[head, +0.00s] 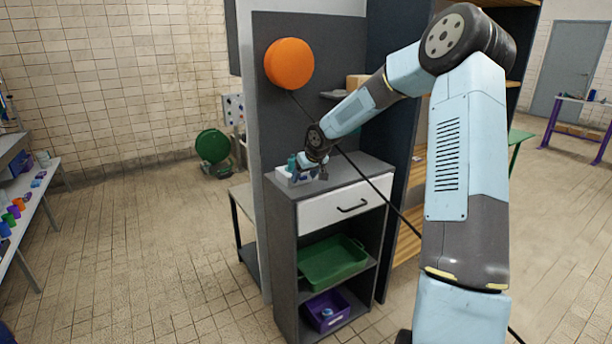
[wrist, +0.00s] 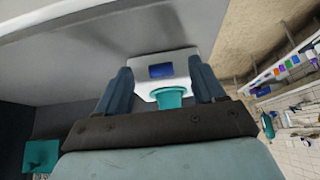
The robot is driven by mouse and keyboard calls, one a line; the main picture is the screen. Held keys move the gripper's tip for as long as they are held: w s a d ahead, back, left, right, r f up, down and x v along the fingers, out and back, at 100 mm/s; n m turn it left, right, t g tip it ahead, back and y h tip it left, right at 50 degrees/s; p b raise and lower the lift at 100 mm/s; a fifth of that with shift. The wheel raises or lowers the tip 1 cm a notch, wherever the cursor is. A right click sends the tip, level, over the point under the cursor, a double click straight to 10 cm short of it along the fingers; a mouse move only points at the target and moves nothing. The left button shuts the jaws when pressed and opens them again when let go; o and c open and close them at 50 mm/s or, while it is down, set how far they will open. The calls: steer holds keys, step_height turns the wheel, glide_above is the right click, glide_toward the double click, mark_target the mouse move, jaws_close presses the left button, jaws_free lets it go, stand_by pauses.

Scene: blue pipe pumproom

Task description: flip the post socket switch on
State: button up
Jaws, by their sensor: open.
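My gripper (head: 316,168) is low over the top of the grey cabinet (head: 347,172), beside a small white unit (head: 288,179) with teal parts on it. In the wrist view my gripper (wrist: 162,76) is open, with one dark blue finger on each side of a white housing (wrist: 184,62). The housing carries a dark blue rectangular piece (wrist: 161,71) and a teal rounded piece (wrist: 172,98) nearer the palm. Nothing is visibly clamped. I cannot tell which piece is the switch, its position, or whether the fingers touch the housing.
The cabinet has a white drawer (head: 345,206), with a green tray (head: 331,264) and purple bin (head: 327,313) below. A dark panel rises behind it, with an orange disc (head: 289,64). A bench with small items (head: 40,190) stands left. The floor between is clear.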

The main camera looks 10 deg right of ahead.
steer(key=v, duration=1.3)
steer(key=shift+s+r, duration=0.2)
steer(key=s+r+m, duration=0.1)
steer(key=s+r, duration=0.1)
steer(key=s, duration=1.2)
steer(key=s+a+r+m+h, duration=0.1)
steer(key=s+r, duration=0.2)
steer(key=s, duration=1.1)
steer(key=s+r+m+h, duration=0.1)
steer(key=s+r, duration=0.2)
steer(key=s, duration=1.1)
steer(key=shift+a+m, duration=0.3)
steer(key=shift+a, duration=0.1)
steer(key=shift+s, duration=0.15)
